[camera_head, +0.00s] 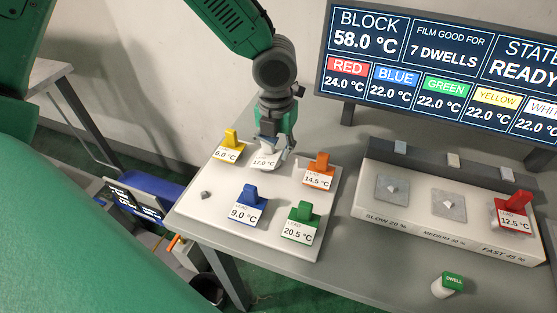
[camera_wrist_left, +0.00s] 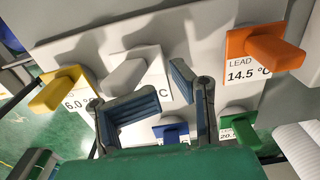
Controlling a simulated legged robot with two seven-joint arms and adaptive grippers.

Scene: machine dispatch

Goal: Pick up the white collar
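The white collar (camera_head: 264,159), with a 17.0 °C label, stands in the back row of a white board, between the yellow and orange collars. My left gripper (camera_head: 274,140) is directly above it in the head view and partly covers it. In the left wrist view the white collar (camera_wrist_left: 124,76) with its upright tab shows just beyond the fingers. The left gripper (camera_wrist_left: 162,98) is open there, its two blue-grey fingers apart with nothing visibly held. Whether the fingers touch the collar, I cannot tell. My right gripper is in neither view.
Yellow (camera_head: 230,148), orange (camera_head: 319,172), blue (camera_head: 247,207) and green (camera_head: 301,223) collars share the white board (camera_head: 215,217). A red collar (camera_head: 514,212) sits on the FAST place of the block (camera_head: 450,238). A green DWELL button (camera_head: 449,284) stands in front. A display (camera_head: 440,65) is behind.

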